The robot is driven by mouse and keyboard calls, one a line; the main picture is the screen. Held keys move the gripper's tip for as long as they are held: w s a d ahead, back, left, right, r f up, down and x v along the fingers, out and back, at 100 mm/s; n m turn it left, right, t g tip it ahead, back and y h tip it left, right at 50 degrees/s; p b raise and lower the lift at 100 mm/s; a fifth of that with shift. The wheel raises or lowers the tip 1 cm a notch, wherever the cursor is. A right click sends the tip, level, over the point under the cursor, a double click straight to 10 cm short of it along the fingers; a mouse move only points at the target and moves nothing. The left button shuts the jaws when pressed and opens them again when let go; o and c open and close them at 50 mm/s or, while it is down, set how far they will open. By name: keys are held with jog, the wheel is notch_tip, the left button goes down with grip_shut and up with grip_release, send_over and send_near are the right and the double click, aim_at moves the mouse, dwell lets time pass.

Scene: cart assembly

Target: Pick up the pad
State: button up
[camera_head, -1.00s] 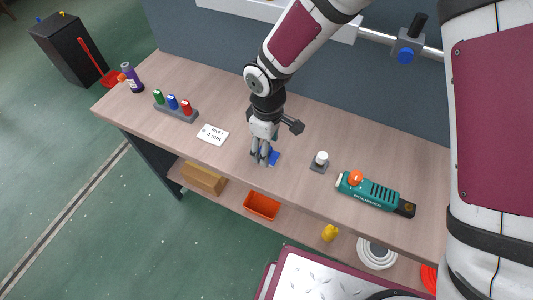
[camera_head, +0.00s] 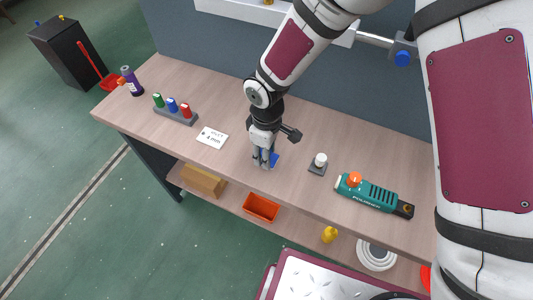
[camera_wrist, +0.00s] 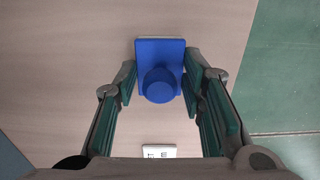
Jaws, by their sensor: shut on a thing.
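The blue pad (camera_wrist: 160,52) has a flat square plate and a round knob, and it shows in the wrist view between my fingers. My gripper (camera_wrist: 160,80) is shut on the pad, with one green-lined finger on each side. In the head view my gripper (camera_head: 265,161) points down near the front edge of the bench, and only a blue corner of the pad (camera_head: 274,160) shows beside the fingers. I cannot tell whether the pad touches the bench top.
On the wooden bench (camera_head: 315,132), a white card (camera_head: 212,138) and a rack of coloured bottles (camera_head: 175,114) lie left. A small grey block with a white knob (camera_head: 319,164) and a green tool (camera_head: 370,191) stand right. An orange bin (camera_head: 261,207) sits on the shelf below.

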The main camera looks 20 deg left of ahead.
jog(key=shift+r, duration=0.15)
jog(key=shift+r, duration=0.6)
notch_tip(320, 180, up, 2)
jog(key=shift+w+r+b, duration=0.1)
jog(key=shift+b, duration=0.3)
jog(key=s+d+r+b, duration=0.1)
jog(key=s+d, duration=0.3)
jog(key=s, duration=1.1)
jog(key=shift+s+d+r, duration=0.15)
jog(key=shift+s+d, duration=0.05)
jog(key=shift+s, duration=0.15)
jog(key=shift+o, duration=1.4)
jog(key=shift+c, duration=0.7)
